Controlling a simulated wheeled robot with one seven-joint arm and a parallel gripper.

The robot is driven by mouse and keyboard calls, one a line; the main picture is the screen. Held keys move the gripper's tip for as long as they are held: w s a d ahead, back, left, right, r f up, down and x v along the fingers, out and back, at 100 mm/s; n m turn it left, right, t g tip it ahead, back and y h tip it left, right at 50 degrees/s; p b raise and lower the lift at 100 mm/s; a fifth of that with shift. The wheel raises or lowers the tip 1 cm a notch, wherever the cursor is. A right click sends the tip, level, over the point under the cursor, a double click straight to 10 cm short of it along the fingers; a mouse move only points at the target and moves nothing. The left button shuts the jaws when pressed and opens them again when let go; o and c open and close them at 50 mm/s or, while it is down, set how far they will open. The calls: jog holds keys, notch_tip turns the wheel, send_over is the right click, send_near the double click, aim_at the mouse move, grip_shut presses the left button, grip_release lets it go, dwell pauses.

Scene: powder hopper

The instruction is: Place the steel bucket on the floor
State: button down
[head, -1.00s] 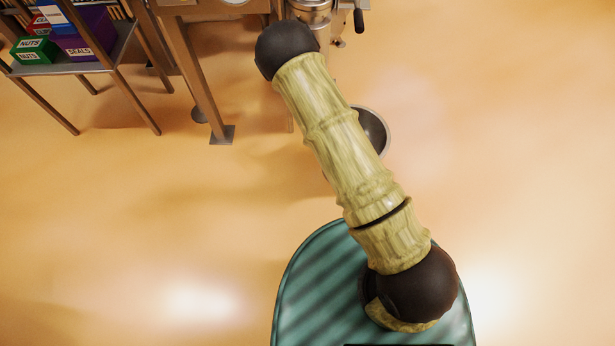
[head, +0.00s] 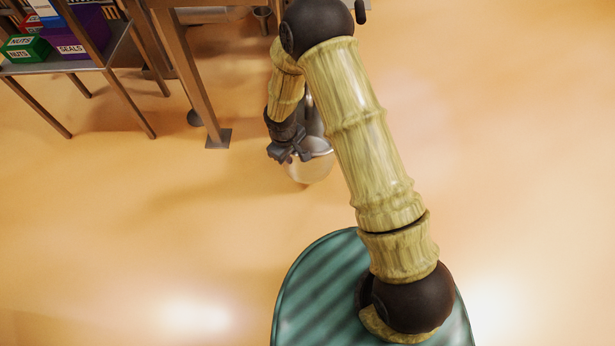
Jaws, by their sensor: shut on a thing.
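The steel bucket (head: 312,168) is in the head view, just left of my upper arm link. Its rim and pale outer wall show in part. My gripper (head: 291,153) is at the bucket's left rim and is shut on it. The gripper and arm hide part of the bucket's rim and inside. I cannot tell from this view whether the bucket's base touches the floor (head: 480,180) or hangs above it.
A metal frame's leg with a foot plate (head: 218,138) stands left of the bucket. A shelf (head: 60,67) with a green NUTS box (head: 27,48) and a purple SEALS box (head: 80,45) is at the upper left. Wide floor is clear on both sides.

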aim_at(313, 171)
notch_tip(313, 171, down, 6)
jog(key=b, duration=0.4)
jog(key=shift+f, duration=0.1)
jog(key=shift+f+b, duration=1.35)
jog(key=shift+f, duration=0.65)
jog(key=c, duration=1.6)
grip_release()
jog(key=shift+o, duration=0.2)
